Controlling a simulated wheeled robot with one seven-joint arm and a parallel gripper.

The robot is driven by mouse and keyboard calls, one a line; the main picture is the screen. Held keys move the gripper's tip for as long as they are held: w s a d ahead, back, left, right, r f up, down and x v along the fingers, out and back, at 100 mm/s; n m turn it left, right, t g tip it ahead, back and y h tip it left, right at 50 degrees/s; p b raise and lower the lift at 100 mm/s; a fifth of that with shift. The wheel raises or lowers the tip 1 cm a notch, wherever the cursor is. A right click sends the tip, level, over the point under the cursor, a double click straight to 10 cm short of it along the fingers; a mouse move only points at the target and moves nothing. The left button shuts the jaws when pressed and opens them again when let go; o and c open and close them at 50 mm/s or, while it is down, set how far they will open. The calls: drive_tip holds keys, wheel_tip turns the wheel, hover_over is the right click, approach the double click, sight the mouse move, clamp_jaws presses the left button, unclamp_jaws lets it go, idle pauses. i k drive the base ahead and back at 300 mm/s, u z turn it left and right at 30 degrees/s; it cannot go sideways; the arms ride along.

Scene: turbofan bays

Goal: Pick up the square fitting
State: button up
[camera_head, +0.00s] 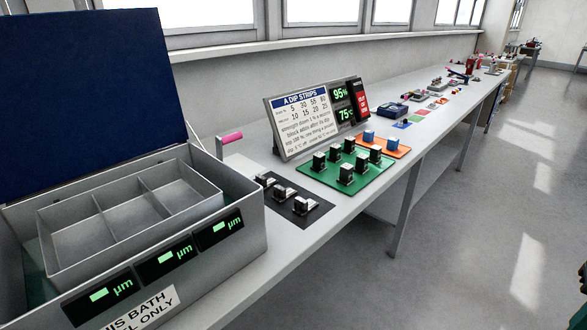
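No single piece is clearly identifiable as the square fitting at this size. Several small dark block-like pieces with pale parts (347,174) stand upright on a green mat (317,174) on the bench. Small black-and-silver pieces (299,205) sit in a row on a black mat (318,213) nearer to me. Small blue blocks (368,136) stand on an orange mat (400,151) just beyond the green one. My gripper is not in view.
An open grey box (247,240) with a raised blue lid (85,95) and an empty three-part tray (215,205) fills the left. A sign board (292,143) stands behind the mats. The long bench (262,292) runs away right; open floor (470,240) lies beside it.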

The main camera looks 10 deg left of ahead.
sight(318, 163)
drive_tip(key=u, duration=0.15)
drive_tip(key=i, duration=1)
drive_tip(key=z, duration=0.05)
